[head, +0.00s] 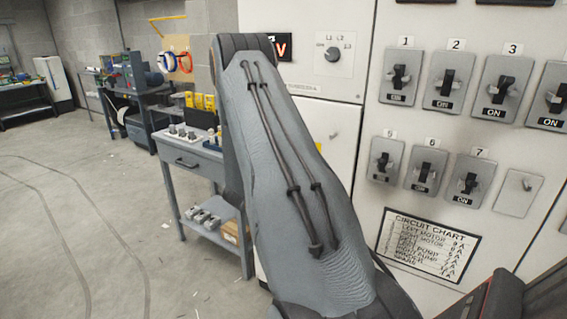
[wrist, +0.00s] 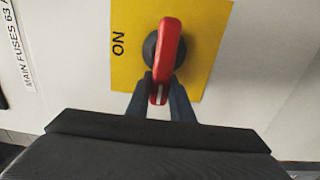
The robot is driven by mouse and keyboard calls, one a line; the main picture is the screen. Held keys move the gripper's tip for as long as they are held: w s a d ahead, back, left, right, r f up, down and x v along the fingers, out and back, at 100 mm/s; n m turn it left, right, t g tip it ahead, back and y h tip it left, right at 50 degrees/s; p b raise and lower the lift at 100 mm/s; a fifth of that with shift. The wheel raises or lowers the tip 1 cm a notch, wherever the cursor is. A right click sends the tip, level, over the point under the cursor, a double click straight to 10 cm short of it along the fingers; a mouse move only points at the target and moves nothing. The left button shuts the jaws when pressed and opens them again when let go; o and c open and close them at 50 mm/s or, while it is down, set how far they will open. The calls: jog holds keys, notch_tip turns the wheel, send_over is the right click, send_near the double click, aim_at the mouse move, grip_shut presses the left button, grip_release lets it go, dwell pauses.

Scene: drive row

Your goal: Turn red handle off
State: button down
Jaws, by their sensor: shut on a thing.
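The red handle (wrist: 168,45) is in the wrist view, on a round dark hub at the middle of a yellow plate (wrist: 205,25). It lies roughly along the picture's vertical, with its free end toward my gripper. The word ON is printed on the plate to the left of the handle. My gripper (wrist: 160,92) has its two dark fingers on either side of the handle's lower end and is shut on it. In the head view my arm covers part of the cabinet, and neither the red handle nor my gripper shows there.
The grey cabinet (head: 335,135) carries several black breaker switches marked ON and a circuit chart (head: 428,243). A grey workbench (head: 190,155) with small parts stands left of my arm. The floor (head: 85,220) at the left is open. A MAIN FUSES label (wrist: 18,50) is at the wrist view's left.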

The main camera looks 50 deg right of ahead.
jog(key=shift+s+d+f, duration=0.2)
jog(key=shift+s+f, duration=0.1)
jog(key=shift+s, duration=0.25)
jog(key=c, duration=1.8)
grip_release()
jog(key=shift+o, duration=1.2)
jog(key=shift+s+d+r, duration=0.1)
jog(key=shift+w, duration=0.3)
jog(key=shift+a+r, duration=0.1)
jog(key=shift+a, duration=0.55)
jog(key=b+v, duration=0.2)
jog(key=v, duration=0.5)
